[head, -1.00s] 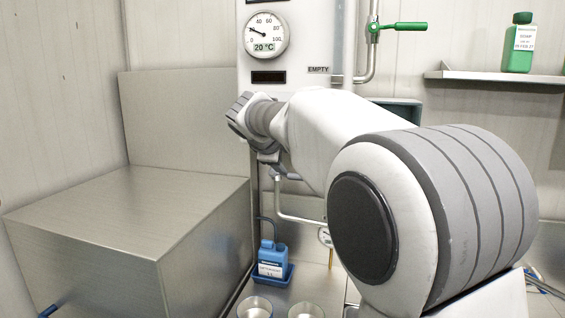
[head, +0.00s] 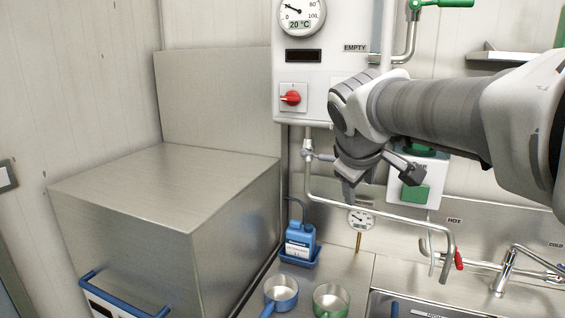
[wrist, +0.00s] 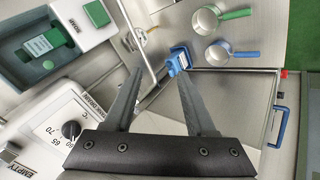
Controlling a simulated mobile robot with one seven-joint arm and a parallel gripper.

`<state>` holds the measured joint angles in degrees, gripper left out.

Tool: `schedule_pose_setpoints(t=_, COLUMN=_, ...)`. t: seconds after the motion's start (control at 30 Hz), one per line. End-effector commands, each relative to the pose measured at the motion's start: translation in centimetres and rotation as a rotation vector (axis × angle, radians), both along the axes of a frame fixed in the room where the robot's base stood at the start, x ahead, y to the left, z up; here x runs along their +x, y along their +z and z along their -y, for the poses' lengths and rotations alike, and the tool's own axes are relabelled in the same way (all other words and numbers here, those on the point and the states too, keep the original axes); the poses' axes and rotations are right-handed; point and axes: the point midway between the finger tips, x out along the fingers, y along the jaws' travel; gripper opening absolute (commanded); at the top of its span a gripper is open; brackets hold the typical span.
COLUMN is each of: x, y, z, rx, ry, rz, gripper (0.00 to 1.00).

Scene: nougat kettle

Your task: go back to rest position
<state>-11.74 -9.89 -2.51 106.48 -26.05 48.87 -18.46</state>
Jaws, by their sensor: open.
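My gripper (head: 378,182) hangs in front of the wall panel in the head view, above the steel counter. In the wrist view its two dark fingers (wrist: 158,85) stand apart with nothing between their tips. The gripper is open and empty. My arm reaches in from the right side of the head view.
A control box (head: 330,98) with a red knob (head: 290,97) and a pipe (head: 380,201) are close to my gripper. A large steel box (head: 150,220) stands left.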

Motion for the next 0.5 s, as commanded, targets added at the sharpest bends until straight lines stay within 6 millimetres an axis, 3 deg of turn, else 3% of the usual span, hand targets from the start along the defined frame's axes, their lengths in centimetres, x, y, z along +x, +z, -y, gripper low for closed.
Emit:
schedule_pose_setpoints(t=0.03, x=-2.3, y=-0.7, z=0.5, rx=0.053, ry=-0.042, rz=-0.006, gripper=0.56)
schedule_pose_setpoints(t=0.3, x=-12.9, y=-6.2, z=1.0, rx=0.333, ry=-0.264, rz=-0.052, gripper=0.56)
schedule_pose_setpoints(t=0.5, x=-19.1, y=-10.5, z=0.3, rx=0.506, ry=-0.416, rz=-0.083, gripper=0.56)
